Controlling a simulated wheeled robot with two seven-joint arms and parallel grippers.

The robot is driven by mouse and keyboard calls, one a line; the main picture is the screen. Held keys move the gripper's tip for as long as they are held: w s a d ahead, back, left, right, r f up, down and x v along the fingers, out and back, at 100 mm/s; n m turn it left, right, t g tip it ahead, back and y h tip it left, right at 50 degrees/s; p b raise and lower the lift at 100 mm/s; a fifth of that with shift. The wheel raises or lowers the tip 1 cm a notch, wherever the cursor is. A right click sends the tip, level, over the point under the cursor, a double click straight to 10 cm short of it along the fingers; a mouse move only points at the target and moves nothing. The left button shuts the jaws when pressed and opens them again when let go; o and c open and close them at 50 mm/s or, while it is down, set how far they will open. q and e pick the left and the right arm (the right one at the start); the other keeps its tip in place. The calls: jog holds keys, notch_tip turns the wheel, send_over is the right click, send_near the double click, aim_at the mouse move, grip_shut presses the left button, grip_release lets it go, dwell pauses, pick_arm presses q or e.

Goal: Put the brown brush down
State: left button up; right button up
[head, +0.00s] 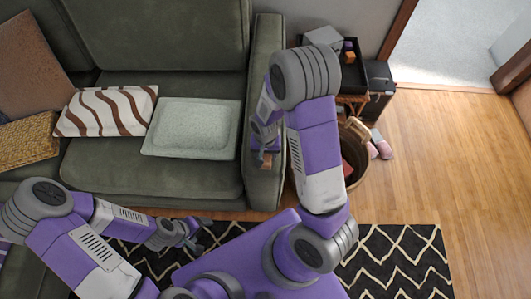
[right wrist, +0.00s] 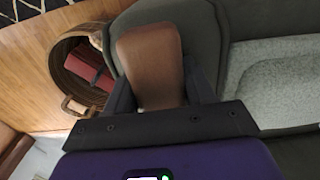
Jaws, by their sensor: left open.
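The brown brush (right wrist: 148,50) is between the two dark fingers of my right gripper (right wrist: 158,82), which is shut on it. In the head view the right gripper (head: 265,150) is over the sofa's right armrest (head: 265,185), and a small brown part of the brush (head: 267,161) shows there. I cannot tell whether the brush touches the armrest. My left gripper (head: 190,240) is open and empty, in front of the sofa seat, above the rug.
A wicker basket (head: 358,168) with a red item stands on the floor right of the armrest; pink slippers (head: 381,146) lie beside it. A black tray (head: 352,78) is on a side table. Cushions, including a pale green one (head: 195,127), lie on the sofa. The wooden floor at right is clear.

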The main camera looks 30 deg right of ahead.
jog(key=o, duration=0.4)
notch_tip(320, 180, up, 12)
jog(key=p, duration=0.5)
jog(key=shift+r, duration=0.2)
pick_arm(q)
notch_tip(320, 180, up, 5)
jog(key=shift+f, duration=0.1)
